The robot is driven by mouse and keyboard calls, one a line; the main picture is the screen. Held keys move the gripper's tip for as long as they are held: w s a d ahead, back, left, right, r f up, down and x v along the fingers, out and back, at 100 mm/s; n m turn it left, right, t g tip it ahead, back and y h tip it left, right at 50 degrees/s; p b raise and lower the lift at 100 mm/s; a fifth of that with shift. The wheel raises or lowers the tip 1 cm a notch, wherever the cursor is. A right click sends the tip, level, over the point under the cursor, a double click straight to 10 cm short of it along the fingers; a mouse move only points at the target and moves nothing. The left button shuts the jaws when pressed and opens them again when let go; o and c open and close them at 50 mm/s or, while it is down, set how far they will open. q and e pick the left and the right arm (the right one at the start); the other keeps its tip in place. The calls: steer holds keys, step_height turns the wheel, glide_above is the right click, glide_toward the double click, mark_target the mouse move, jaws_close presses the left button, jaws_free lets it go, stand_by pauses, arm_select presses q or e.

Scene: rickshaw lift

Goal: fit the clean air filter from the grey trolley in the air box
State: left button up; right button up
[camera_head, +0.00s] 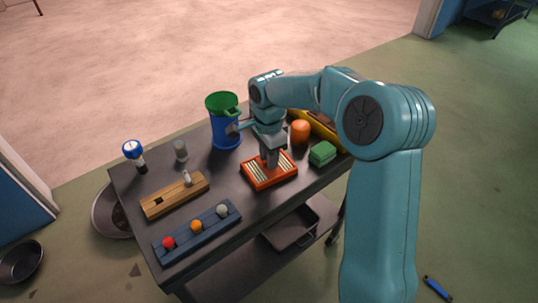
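The air filter (256,182), an orange-red frame with pale pleats, lies flat on the dark grey trolley (207,170), right of its middle. My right gripper (269,163) points down at the back part of the filter, its fingertips at or just above the pleats. The fingers partly hide the filter, and I cannot tell whether they are closed on it. My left gripper is out of view. I cannot make out an air box in this view.
A blue container with a green top (226,135), an orange round object (299,132) and a green block (322,153) stand near the filter. A wooden block (160,204) and a blue rack with coloured balls (184,238) lie to the left. A pan (112,212) is on the floor.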

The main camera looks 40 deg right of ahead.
jaws_close()
steer(key=shift+r+p, duration=2.9)
steer(key=shift+r, duration=0.65)
steer(key=w+a+r+n, duration=0.1)
steer(key=a+n, duration=0.8)
steer(key=n, duration=0.1)
steer(key=w+a+r+n+p, duration=0.1)
steer(key=w+a+r+n, duration=0.1)
steer(key=a+n, duration=0.8)
steer(key=shift+a+r+n, duration=0.15)
steer(key=shift+r+n, duration=0.1)
steer(key=shift+n, duration=0.15)
